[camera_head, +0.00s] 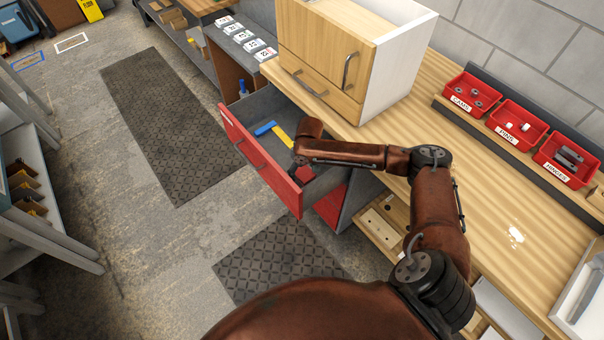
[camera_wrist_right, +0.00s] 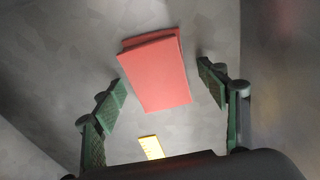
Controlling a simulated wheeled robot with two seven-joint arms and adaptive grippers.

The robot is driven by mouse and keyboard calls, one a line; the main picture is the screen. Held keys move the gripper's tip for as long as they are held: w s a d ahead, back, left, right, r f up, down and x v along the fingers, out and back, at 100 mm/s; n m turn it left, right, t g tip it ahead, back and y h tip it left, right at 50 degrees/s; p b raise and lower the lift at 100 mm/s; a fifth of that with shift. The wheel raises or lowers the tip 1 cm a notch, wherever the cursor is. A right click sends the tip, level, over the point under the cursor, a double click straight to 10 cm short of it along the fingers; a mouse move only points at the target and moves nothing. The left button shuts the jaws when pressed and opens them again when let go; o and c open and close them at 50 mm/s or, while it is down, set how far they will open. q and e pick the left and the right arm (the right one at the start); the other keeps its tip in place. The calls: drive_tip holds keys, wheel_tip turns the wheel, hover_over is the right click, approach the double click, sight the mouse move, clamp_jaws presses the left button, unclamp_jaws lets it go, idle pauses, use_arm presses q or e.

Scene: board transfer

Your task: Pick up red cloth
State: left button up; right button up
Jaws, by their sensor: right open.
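The red cloth (camera_wrist_right: 155,75) lies folded on the grey drawer bottom (camera_wrist_right: 60,70) in the right wrist view. My right gripper (camera_wrist_right: 163,85) is open, with one green-padded finger to each side of the cloth and apart from it. In the head view my right arm reaches into the open red-fronted drawer (camera_head: 236,139), and my right gripper (camera_head: 297,170) is low inside it, mostly behind the arm. My left gripper is not in view.
A blue item (camera_head: 264,128) and a yellow item (camera_head: 280,134) lie in the drawer. Above it, a wooden cabinet (camera_head: 322,48) stands on the workbench (camera_head: 470,190). Red bins (camera_head: 471,93) line the bench's back edge. The floor before the drawer is clear.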

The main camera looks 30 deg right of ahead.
sight(303, 172)
drive_tip(key=shift+c, duration=0.5)
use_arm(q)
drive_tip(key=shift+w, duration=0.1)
use_arm(e)
drive_tip(key=c, duration=0.9)
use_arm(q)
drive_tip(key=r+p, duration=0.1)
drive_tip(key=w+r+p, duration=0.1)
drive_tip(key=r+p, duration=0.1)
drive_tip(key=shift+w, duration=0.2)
use_arm(e)
wheel_tip(303, 172, up, 10)
